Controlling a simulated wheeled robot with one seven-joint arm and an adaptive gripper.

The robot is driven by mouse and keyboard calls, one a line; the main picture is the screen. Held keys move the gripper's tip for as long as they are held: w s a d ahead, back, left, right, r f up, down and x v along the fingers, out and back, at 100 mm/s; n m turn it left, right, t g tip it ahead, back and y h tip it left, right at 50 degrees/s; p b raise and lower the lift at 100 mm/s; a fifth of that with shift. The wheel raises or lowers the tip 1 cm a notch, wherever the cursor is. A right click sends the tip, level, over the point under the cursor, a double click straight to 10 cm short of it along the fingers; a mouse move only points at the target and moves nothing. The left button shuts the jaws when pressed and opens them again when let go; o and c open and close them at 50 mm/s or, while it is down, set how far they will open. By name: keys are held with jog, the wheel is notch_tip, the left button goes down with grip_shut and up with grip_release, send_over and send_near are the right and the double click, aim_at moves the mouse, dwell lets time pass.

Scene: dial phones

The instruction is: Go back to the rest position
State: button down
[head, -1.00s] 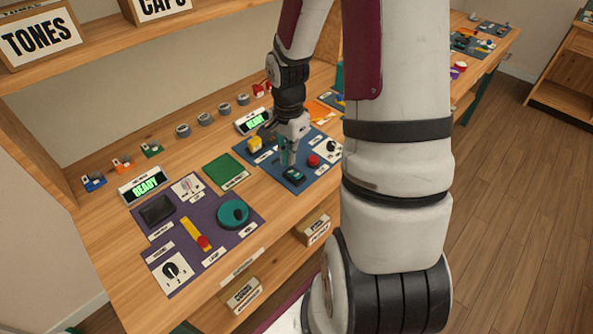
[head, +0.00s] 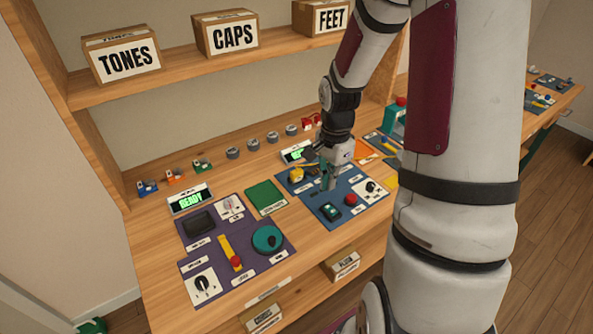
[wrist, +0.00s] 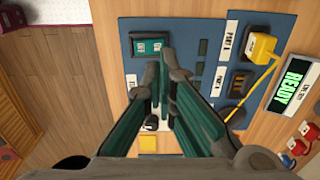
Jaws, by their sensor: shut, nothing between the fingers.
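My gripper (head: 329,186) is over the blue panel (head: 318,208) on the workbench, with its fingers pointing down. In the wrist view its two teal fingers (wrist: 163,112) come together at the tips and hold nothing. A dark green switch block (head: 330,212) sits on the panel just below the fingertips; it also shows in the wrist view (wrist: 150,44) beyond the tips. I cannot tell whether the fingertips touch the panel.
A purple panel (head: 213,282) with a teal dial (head: 267,238) and red knob lies to the left. A green pad (head: 265,196) lies between the panels. A yellow plug (wrist: 262,46) with a cord is near the ready display (wrist: 293,86). A shelf with boxes (head: 228,34) is above.

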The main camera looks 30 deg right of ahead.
jog(key=s+a+r+n+t, duration=0.1)
jog(key=s+a+r+n, duration=0.25)
jog(key=r, duration=0.35)
jog(key=s+a+r+n+t+h, duration=0.1)
jog(key=s+a+r+n, duration=0.1)
jog(key=a+r+n, duration=0.4)
jog(key=s+a+r+n+t, duration=0.1)
jog(key=s+a+r+n, duration=0.15)
jog(key=r, duration=0.45)
jog(key=s+a+r+n+t+y, duration=0.1)
jog(key=s+a+r+n, duration=0.2)
jog(key=s+a+n, duration=0.2)
jog(key=s, duration=0.2)
jog(key=shift+s+a+r+n+t, duration=0.3)
jog(key=shift+s+a+r+t, duration=0.1)
